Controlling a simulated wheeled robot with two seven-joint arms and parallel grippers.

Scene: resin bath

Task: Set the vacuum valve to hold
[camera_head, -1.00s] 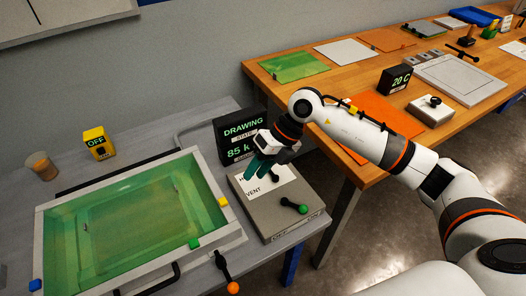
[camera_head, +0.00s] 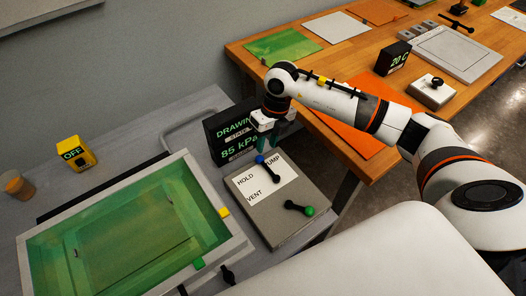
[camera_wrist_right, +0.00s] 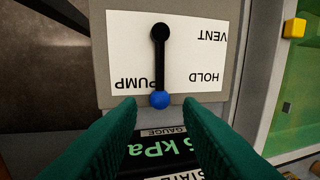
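The vacuum valve is a black lever with a blue knob (camera_head: 261,159) on a grey box (camera_head: 285,230). A white card (camera_head: 263,187) on it reads HOLD, PUMP and VENT. In the right wrist view the blue knob (camera_wrist_right: 159,99) lies close beside the word PUMP, with HOLD off to the right. My right gripper (camera_head: 268,140) is just behind the knob. Its teal fingers (camera_wrist_right: 158,110) are apart, one on each side of the knob, with gaps showing. My left gripper is not in view.
A gauge (camera_head: 232,135) behind the box reads DRAWING and 85 kPa. A green bath (camera_head: 120,230) fills the left.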

